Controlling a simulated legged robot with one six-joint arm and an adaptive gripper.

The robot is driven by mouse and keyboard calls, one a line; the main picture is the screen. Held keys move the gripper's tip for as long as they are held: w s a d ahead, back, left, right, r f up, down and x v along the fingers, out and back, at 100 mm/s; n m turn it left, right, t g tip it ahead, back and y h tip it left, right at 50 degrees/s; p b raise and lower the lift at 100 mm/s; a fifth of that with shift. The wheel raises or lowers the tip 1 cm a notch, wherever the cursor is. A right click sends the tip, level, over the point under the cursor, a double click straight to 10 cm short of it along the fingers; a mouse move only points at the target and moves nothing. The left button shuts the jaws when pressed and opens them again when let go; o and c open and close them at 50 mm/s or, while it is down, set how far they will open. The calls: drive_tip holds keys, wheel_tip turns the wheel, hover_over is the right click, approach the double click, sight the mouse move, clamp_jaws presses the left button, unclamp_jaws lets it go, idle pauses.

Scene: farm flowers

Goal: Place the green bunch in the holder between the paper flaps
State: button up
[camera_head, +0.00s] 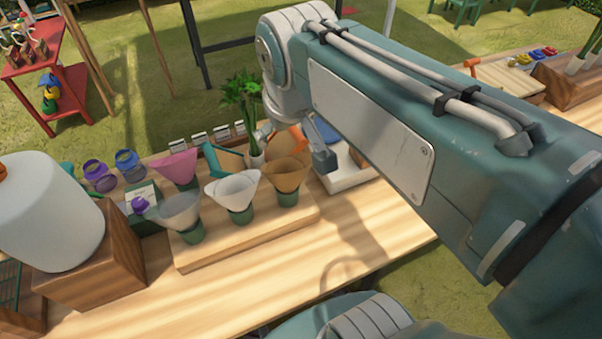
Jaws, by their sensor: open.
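The green bunch (241,92) has leafy tops and a pale lower end. It stands roughly upright behind the paper cones, just left of my gripper. My gripper (294,146) is open, partly hidden by my arm, above the back of the table. Whether it touches the bunch cannot be told. Paper cones stand in green holders on a wooden board (250,226): a pink cone (177,168), a white cone (232,190), a brown cone (286,175) and a greyish cone (180,210). The bunch's lower end shows near a teal-and-brown paper piece (225,160).
A large white container (45,210) stands on a wooden block (110,262) at left. A white tray (345,177) sits below my arm. The table's front right is bare.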

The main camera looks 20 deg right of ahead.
drive_tip(key=s+f+m+t, duration=0.1)
drive_tip(key=s+f, duration=0.4)
drive_tip(key=s, duration=0.2)
drive_tip(key=shift+s+f+y, duration=0.2)
drive_tip(key=shift+f+y, duration=0.1)
idle(0.8)
